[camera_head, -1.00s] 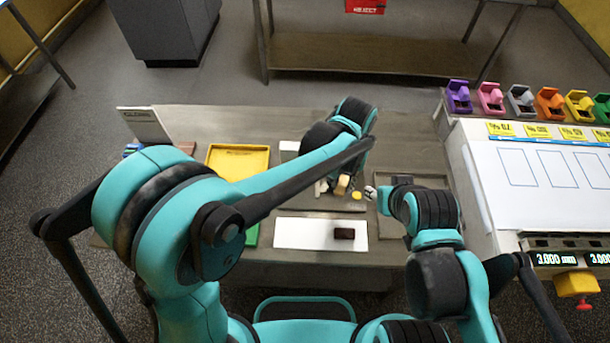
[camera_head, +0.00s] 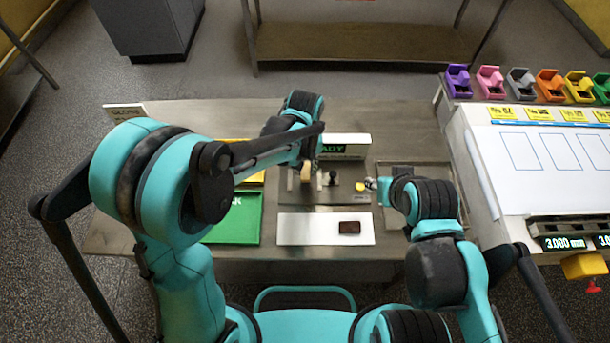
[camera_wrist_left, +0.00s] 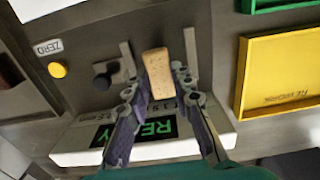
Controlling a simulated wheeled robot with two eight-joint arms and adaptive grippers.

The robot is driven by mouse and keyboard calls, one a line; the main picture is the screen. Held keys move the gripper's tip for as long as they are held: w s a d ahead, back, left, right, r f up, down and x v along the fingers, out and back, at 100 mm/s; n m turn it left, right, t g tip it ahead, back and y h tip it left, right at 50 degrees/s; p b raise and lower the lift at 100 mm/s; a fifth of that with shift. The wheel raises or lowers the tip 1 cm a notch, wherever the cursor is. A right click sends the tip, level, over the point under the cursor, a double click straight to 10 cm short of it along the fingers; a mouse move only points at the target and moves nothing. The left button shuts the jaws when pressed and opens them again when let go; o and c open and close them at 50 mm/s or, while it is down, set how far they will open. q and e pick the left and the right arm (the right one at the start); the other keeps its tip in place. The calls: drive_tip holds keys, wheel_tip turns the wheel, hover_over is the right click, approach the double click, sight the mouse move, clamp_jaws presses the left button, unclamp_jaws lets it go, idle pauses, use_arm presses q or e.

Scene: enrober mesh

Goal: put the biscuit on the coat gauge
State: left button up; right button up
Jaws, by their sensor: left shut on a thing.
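The biscuit (camera_wrist_left: 158,73) is a tan block between the fingers of my left gripper (camera_wrist_left: 158,66) in the left wrist view. In the head view the biscuit (camera_head: 306,172) shows small at the end of my left arm, with the left gripper (camera_head: 304,178) shut on it. The coat gauge (camera_head: 350,190) is a grey plate with a dark knob, a yellow button and a display reading READY (camera_wrist_left: 140,132). The biscuit is over the gauge's left part in the head view; whether it touches is unclear. My right gripper (camera_head: 371,184) is at the gauge's right edge, its fingers too small to read.
A dark brown piece (camera_head: 349,227) lies on a white board (camera_head: 300,229) in front of the gauge. A green tray (camera_head: 240,222) and a yellow tray (camera_wrist_left: 275,70) are beside it. A grey tray (camera_head: 455,176) is to the right, next to a white machine (camera_head: 490,190).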

sight(305, 171)
use_arm(q)
wheel_tip(305, 171, down, 4)
drive_tip(key=shift+f+b, duration=0.1)
drive_tip(key=shift+b, duration=0.55)
drive_tip(key=o, duration=0.6)
